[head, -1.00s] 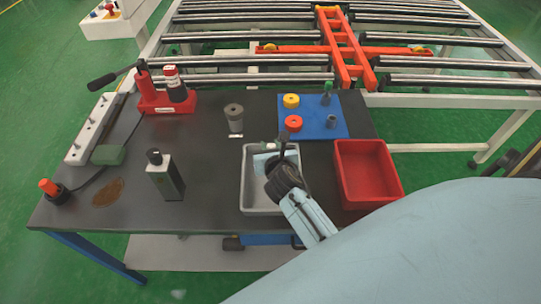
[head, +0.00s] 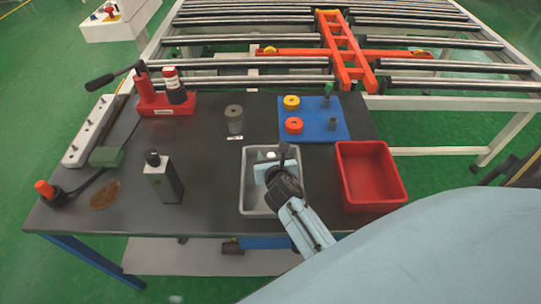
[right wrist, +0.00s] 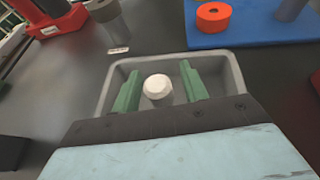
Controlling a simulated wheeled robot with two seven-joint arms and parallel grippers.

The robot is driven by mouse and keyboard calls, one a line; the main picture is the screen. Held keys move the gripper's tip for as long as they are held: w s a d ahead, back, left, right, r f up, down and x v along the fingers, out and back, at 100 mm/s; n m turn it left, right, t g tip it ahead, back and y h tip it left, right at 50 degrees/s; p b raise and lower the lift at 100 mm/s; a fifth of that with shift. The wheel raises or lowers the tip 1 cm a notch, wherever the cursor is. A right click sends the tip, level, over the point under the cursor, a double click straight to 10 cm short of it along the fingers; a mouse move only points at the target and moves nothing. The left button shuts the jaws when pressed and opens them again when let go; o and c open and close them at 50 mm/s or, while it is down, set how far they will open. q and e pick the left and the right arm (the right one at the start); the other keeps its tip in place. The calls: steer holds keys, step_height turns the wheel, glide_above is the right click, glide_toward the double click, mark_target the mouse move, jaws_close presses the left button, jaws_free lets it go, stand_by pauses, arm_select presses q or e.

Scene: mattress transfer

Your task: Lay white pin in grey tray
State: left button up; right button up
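The white pin (right wrist: 157,87) is in the grey tray, with its rounded pale top facing the camera in the right wrist view. Its small white top also shows in the head view (head: 271,155). The grey tray (head: 245,180) lies on the dark table, and its rim shows in the right wrist view (right wrist: 112,75). My right gripper (right wrist: 160,86) is over the tray, with its green fingers spread on either side of the pin. Gaps show between the pin and both fingers. The pin's lower part is partly hidden. My left gripper is in neither view.
A red bin (head: 369,176) stands close to the right of the tray. A blue board (head: 315,130) with yellow and red rings lies behind it. A grey cylinder (head: 234,118) and a dark bottle (head: 163,178) stand to the left.

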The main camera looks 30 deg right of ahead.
steer(key=shift+r, duration=0.1)
steer(key=shift+s+a+r, duration=0.1)
steer(key=shift+s+r, duration=0.1)
steer(key=shift+r, duration=0.05)
steer(key=p+v, duration=0.2)
steer(key=v, duration=0.9)
steer(key=shift+s, duration=0.25)
steer(key=shift+a, duration=0.1)
